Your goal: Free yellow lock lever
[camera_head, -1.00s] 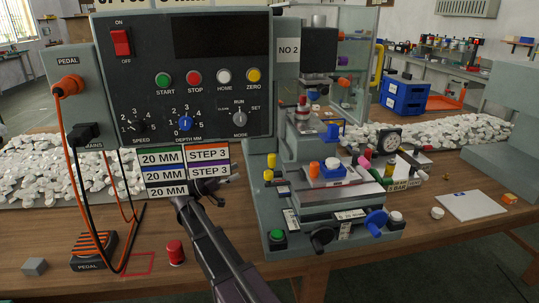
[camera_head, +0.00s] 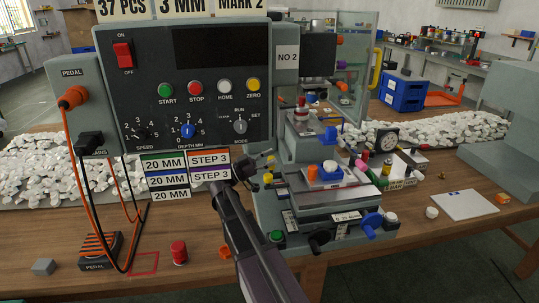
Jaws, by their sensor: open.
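My gripper (camera_head: 262,164) is open and empty at the left side of the pad printer (camera_head: 296,222), with its fingers pointing up and right. A small yellow knob (camera_head: 268,178) is just below the fingertips, on the machine's left side. I cannot tell whether gripper and knob touch, nor whether this knob is the lock lever. Another yellow part (camera_head: 387,169) shows among the coloured knobs on the right of the machine. A yellow handle (camera_head: 376,68) is on the clear guard behind.
The control panel (camera_head: 200,80) stands left of my gripper, with label plates (camera_head: 188,174) below it. A red knob (camera_head: 179,252) and a pedal (camera_head: 97,251) with an orange cable sit on the table (camera_head: 210,280). Blue (camera_head: 373,222) and black handles project at the machine's front.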

